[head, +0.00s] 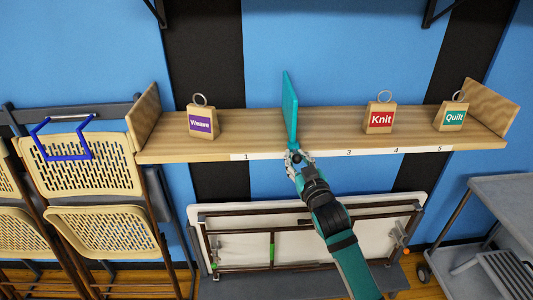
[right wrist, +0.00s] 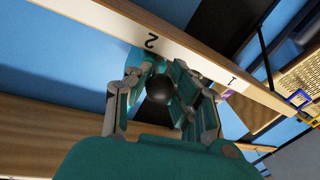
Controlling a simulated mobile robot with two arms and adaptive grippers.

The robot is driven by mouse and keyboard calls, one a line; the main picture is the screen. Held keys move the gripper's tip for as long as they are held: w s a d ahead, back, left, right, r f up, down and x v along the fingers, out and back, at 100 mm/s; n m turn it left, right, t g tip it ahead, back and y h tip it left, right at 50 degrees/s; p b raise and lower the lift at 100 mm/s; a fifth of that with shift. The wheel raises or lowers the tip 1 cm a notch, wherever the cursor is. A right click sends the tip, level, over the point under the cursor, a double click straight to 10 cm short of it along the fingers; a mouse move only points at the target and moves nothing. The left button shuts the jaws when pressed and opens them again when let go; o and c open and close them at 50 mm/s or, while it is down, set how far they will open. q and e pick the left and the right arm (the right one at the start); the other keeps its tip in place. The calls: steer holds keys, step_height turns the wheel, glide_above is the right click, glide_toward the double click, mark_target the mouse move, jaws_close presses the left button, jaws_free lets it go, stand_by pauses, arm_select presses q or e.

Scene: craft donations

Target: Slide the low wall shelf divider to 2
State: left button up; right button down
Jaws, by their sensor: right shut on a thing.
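The teal divider (head: 290,112) stands upright on the low wooden wall shelf (head: 250,122), between the marks 1 and 3 on the front strip. In the head view the mark 2 is hidden at my right gripper (head: 297,160). In the right wrist view the 2 (right wrist: 151,43) shows right beside the divider's lower teal part (right wrist: 155,67). The fingers of my right gripper are shut around the divider's dark round knob (right wrist: 160,90) at the shelf's front edge. My left gripper is not in view.
A Weave block (head: 201,122) stands left of the divider. A Knit block (head: 380,116) and a Quilt block (head: 452,117) stand to the right. Shelf beside the divider is bare. Below are folding chairs (head: 85,165), a folded table (head: 375,213) and a grey cart (head: 505,190).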

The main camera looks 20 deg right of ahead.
steer(key=shift+s+d, duration=0.2)
steer(key=shift+d, duration=0.35)
steer(key=c, duration=1.1)
jaws_free()
steer(key=shift+d, duration=0.15)
steer(key=shift+o, duration=0.2)
steer(key=s+a, duration=0.1)
steer(key=s, duration=1.1)
steer(key=shift+a, duration=0.25)
